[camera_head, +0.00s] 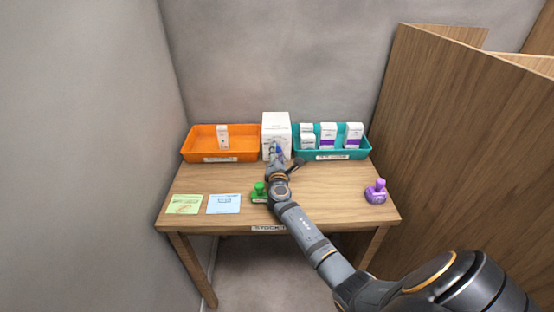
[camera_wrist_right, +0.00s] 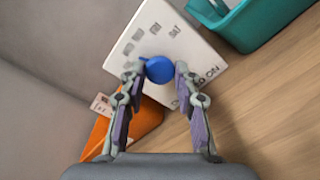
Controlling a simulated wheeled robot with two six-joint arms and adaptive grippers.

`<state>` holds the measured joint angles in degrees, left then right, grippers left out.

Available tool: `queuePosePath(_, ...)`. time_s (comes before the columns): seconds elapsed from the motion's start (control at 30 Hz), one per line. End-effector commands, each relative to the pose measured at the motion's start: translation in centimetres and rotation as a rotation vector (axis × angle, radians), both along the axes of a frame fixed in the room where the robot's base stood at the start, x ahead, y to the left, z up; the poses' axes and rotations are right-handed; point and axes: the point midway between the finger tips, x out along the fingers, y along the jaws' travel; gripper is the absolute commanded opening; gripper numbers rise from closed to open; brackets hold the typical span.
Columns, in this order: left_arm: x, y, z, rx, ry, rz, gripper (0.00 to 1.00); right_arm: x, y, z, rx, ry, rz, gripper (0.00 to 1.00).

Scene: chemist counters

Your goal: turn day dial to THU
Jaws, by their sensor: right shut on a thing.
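The white box (camera_head: 276,119) stands at the back middle of the table, between the two trays. Its face fills the top of the right wrist view (camera_wrist_right: 196,50) and carries small printed day labels around a round blue dial (camera_wrist_right: 159,69). The labels are too blurred and tilted to read surely, and I cannot tell which day the dial points to. My right gripper (camera_wrist_right: 157,74) is shut on the blue dial, one finger on each side. In the head view the right gripper (camera_head: 279,160) hides most of the dial. My left gripper is not in view.
An orange tray (camera_head: 196,147) with one white carton is at left, a teal tray (camera_head: 361,152) with several cartons at right. A green stamp-like item (camera_head: 258,194) is beside my arm; a purple one (camera_head: 376,191) is at right. Green (camera_head: 184,204) and blue (camera_head: 223,204) cards lie front left.

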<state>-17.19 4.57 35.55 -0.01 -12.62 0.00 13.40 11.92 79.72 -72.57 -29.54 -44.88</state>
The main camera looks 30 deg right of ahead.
Motion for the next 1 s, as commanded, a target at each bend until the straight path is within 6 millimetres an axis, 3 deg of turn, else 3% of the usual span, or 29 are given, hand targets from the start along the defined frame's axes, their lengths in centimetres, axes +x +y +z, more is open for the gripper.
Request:
queuePosePath(0.03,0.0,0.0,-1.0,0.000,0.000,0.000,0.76,0.0,0.0,-0.6,0.036,-0.022,0.000,0.00)
queuePosePath(0.5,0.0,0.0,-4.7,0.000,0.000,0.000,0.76,0.0,0.0,-0.6,0.385,-0.233,-0.001,0.00)
queuePosePath(1.0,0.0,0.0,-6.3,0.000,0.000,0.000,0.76,-0.1,0.0,-0.3,0.558,-0.338,-0.003,0.00)
